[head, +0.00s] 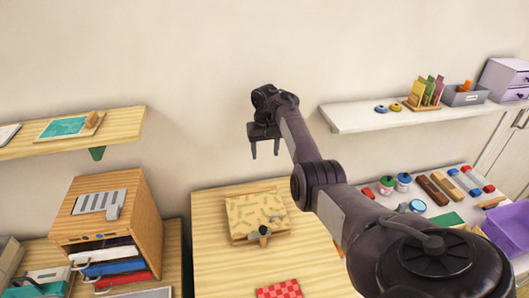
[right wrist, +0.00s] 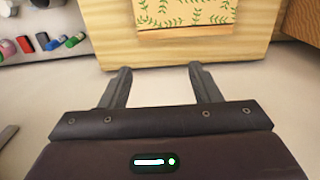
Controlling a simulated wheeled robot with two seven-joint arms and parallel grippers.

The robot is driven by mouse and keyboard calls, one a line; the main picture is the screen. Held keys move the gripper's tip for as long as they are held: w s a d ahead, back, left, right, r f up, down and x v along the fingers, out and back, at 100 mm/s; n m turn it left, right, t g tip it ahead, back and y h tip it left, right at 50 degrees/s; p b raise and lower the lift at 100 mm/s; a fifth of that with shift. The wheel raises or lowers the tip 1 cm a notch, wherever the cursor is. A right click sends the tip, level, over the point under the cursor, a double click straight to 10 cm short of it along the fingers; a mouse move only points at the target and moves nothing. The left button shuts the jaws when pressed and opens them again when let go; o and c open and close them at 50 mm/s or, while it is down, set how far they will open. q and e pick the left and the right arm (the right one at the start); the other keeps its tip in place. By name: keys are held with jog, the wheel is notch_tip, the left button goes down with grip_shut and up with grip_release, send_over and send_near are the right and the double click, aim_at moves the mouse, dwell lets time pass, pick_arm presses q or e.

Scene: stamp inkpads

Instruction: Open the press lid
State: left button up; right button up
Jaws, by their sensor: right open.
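The press (head: 236,240) is a light wooden block on the middle table. Its lid (head: 252,208) carries a leaf pattern and looks lowered flat. A dark knob-like part (head: 264,231) is at its near edge. In the right wrist view a leaf-patterned surface (right wrist: 185,12), likely the lid, is cut off by the top edge. My right gripper (head: 265,150) is raised near the wall, above and beyond the press in the picture. Its jaws are apart and empty, and it touches nothing. It also shows in the right wrist view (right wrist: 160,72). My left gripper is not seen.
A red checkered piece (head: 280,289) lies near the table's front. A wooden cabinet (head: 140,225) stands at left. A right-hand table holds stamps and a purple bin (head: 508,228). A white shelf (head: 365,122) and a wooden shelf (head: 125,122) are on the wall.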

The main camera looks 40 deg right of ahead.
jog(key=shift+w+d+f, duration=0.1)
jog(key=shift+w+f, duration=0.05)
jog(key=shift+f, duration=0.4)
jog(key=shift+w+d+f, duration=0.1)
jog(key=shift+f, duration=0.4)
jog(key=shift+s+a+r, duration=0.15)
jog(key=c, duration=0.4)
grip_shut()
jog(key=c, duration=0.8)
grip_release()
jog(key=o, duration=1.2)
